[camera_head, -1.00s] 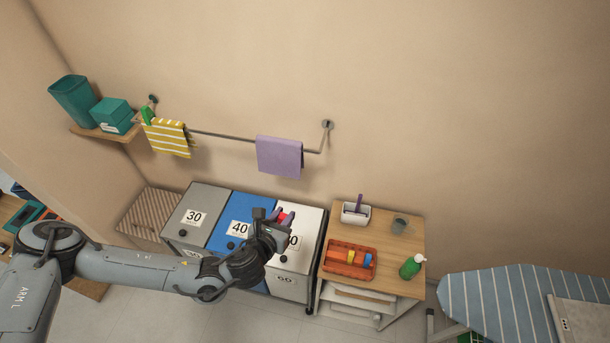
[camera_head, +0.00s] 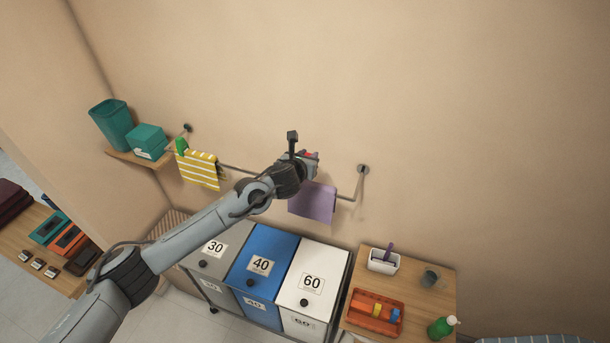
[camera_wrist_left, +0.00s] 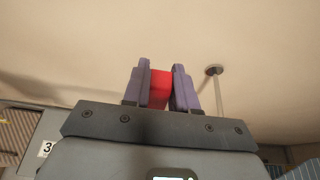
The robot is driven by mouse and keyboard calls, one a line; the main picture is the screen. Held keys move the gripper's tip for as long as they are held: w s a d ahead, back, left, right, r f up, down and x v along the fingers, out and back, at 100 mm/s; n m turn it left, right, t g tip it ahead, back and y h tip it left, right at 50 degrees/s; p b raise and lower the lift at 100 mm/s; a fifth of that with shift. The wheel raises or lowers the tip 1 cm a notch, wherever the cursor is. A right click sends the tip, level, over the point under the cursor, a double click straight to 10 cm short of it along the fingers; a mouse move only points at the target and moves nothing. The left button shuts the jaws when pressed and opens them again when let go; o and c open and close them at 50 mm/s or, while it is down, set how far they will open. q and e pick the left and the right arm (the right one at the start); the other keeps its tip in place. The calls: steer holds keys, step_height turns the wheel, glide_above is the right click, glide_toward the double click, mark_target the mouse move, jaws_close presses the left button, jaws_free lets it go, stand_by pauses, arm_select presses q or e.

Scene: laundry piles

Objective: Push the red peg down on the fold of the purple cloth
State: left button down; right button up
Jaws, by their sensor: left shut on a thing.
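The purple cloth (camera_head: 313,204) hangs folded over the wall rail near its right end. My left gripper (camera_head: 311,157) is shut on the red peg (camera_head: 308,154), just above the cloth's top fold in the head view. The gripper hides part of the fold's left end, and I cannot tell how far it is from the cloth. In the left wrist view, the red peg (camera_wrist_left: 159,88) sits between the two purple-grey fingers. The cloth cannot be made out there. My right gripper is not in view.
The rail's right wall mount (camera_head: 363,169) stands beside the cloth. A yellow striped towel (camera_head: 199,170) with a green peg (camera_head: 182,146) hangs on the left. Numbered bins (camera_head: 312,283) stand below. An orange tray (camera_head: 374,320) lies on the wooden table. The wall above is clear.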

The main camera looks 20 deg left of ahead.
arm_select(q)
steer(key=shift+d+r, duration=0.2)
steer(key=shift+d, duration=0.3)
steer(key=shift+s+d+f, duration=0.1)
steer(key=shift+d+f, duration=0.2)
steer(key=shift+f, duration=0.15)
steer(key=shift+f+b, duration=2.2)
steer(key=shift+f, duration=0.05)
steer(key=shift+f+b, duration=0.7)
steer(key=c, duration=0.8)
jaws_free()
